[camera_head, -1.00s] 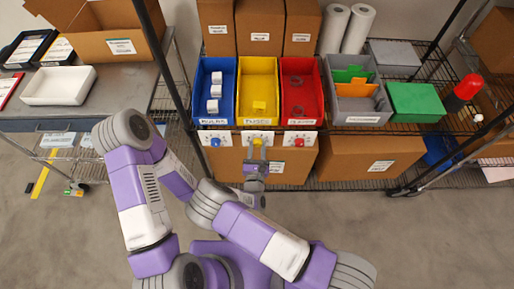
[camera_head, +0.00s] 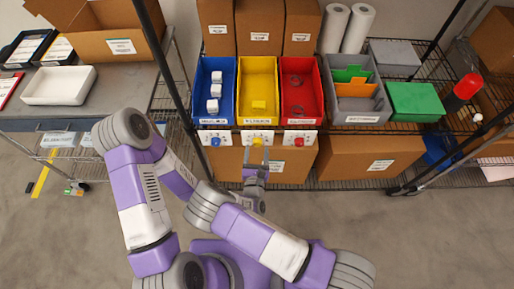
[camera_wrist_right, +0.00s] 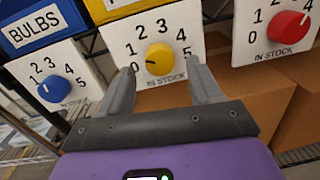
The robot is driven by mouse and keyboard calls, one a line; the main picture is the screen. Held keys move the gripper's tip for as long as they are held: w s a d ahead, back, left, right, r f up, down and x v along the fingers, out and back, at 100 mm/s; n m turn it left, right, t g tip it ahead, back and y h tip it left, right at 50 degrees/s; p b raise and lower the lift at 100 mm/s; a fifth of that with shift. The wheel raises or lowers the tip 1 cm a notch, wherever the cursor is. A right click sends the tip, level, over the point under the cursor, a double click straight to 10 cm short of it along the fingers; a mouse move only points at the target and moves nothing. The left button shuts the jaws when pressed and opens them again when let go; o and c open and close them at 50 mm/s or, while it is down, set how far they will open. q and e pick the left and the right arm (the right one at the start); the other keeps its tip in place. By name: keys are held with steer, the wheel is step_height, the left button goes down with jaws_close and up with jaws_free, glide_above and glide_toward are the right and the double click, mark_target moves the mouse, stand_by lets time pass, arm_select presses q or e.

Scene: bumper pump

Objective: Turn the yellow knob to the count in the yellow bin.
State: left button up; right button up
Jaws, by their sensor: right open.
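The yellow knob (camera_wrist_right: 159,58) sits on a white dial plate (camera_wrist_right: 188,18) numbered around it and marked "IN STOCK". Its dark pointer mark is on the lower left side, toward 0. The yellow bin (camera_head: 244,80) stands above the dial; one yellow block (camera_head: 258,105) shows in it. My right gripper (camera_head: 256,158) is open in front of the knob. In the right wrist view its fingers (camera_wrist_right: 160,78) stand left and right just below the knob, apart from each other with nothing between them. My left gripper is not in view.
A blue knob (camera_wrist_right: 54,89) and a red knob (camera_wrist_right: 289,26) sit on dials to either side. Blue (camera_head: 203,75) and red (camera_head: 316,80) bins flank the yellow one. Cardboard boxes (camera_head: 290,170) stand on the shelf below the dials.

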steer(key=s, duration=0.5)
steer(key=shift+s+a+f+p, duration=0.15)
steer(key=shift+s+p, duration=0.2)
